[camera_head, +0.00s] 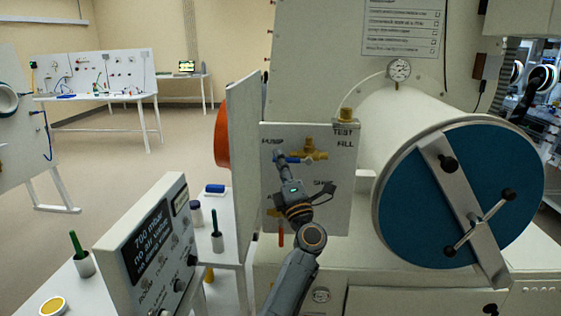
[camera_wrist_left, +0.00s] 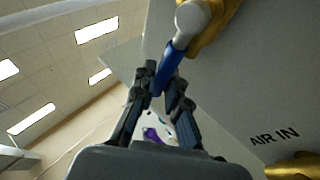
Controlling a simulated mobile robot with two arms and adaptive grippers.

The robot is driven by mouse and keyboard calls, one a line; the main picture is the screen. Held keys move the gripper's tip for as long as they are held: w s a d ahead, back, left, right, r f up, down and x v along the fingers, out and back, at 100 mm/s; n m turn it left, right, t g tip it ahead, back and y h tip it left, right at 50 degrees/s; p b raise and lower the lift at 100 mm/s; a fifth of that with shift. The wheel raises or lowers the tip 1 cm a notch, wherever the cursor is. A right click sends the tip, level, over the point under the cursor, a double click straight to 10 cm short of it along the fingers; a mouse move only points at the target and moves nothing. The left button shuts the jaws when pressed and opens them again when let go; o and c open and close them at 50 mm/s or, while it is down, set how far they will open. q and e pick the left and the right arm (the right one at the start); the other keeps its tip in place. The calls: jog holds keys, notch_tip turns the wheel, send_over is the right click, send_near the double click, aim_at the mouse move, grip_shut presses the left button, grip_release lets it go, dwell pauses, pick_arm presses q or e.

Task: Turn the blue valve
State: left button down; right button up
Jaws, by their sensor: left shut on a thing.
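The blue valve (camera_head: 292,159) has a blue lever on a brass body (camera_head: 312,150), mounted on the grey valve panel (camera_head: 340,190) near the PUMP label. My left gripper (camera_head: 283,165) reaches up to the lever from below. In the left wrist view the blue lever (camera_wrist_left: 168,66) runs from a round grey end down between the fingertips of my left gripper (camera_wrist_left: 162,88), which are shut on it. Part of the lever is hidden by the fingers. My right gripper is not in view.
A large round blue door (camera_head: 405,205) with a metal bar stands right of the panel. A white upright plate (camera_head: 243,150) stands close on the left. A control box (camera_head: 155,245) with a display is at the lower left. A pressure gauge (camera_head: 399,69) sits above.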

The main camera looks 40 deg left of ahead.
pick_arm(q)
jog(key=shift+r, duration=0.15)
jog(key=c, duration=1.4)
grip_release()
jog(key=shift+o, duration=0.2)
jog(key=v, duration=1.2)
